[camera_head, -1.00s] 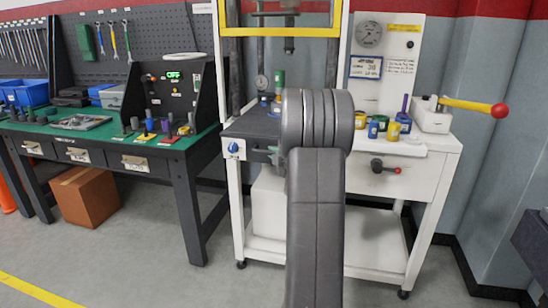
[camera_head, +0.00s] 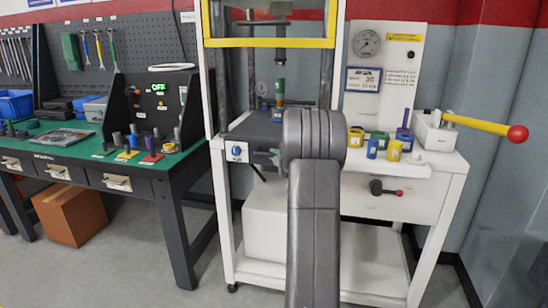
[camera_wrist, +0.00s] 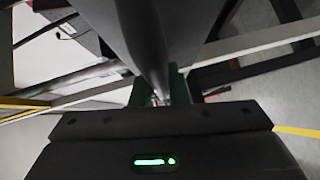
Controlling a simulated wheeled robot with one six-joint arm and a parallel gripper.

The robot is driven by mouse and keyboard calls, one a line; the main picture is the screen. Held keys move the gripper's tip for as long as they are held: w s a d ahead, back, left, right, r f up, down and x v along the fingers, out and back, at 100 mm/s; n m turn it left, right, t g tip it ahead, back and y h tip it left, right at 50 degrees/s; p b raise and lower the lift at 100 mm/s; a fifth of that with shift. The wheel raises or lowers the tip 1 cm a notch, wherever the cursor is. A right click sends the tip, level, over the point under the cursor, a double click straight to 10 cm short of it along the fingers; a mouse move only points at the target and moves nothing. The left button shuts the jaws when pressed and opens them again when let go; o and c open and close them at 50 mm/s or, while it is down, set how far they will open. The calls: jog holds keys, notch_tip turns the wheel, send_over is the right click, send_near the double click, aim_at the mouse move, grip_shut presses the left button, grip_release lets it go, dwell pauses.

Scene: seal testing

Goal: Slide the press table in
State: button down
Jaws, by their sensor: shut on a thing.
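The press table (camera_head: 258,130) is a dark plate at the front of the white press frame, partly hidden by my arm. A green cylinder (camera_head: 280,90) stands upright on it, below the press ram (camera_head: 280,55), with a gap between them. In the wrist view, my gripper (camera_wrist: 163,86) is shut on a dark bar (camera_wrist: 148,40), which looks like the press table's handle. The contact is dark and mostly hidden.
A white bench top (camera_head: 440,165) at right holds several coloured cylinders and a yellow lever with a red knob (camera_head: 517,133). A small crank (camera_head: 385,188) sticks out in front. A green-topped workbench (camera_head: 85,165) stands at left. Grey floor is clear between them.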

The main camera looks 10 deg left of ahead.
jog(key=shift+w+d, duration=0.1)
jog(key=shift+w, duration=0.5)
jog(key=shift+r, duration=0.15)
jog(key=c, duration=1.8)
grip_release()
jog(key=shift+c, duration=0.2)
jog(key=o, duration=0.4)
jog(key=shift+w, duration=0.2)
jog(key=shift+o, duration=0.2)
jog(key=shift+s, duration=0.1)
jog(key=v, duration=1.3)
jog(key=shift+s+d+p, duration=0.25)
jog(key=shift+s+p, duration=0.05)
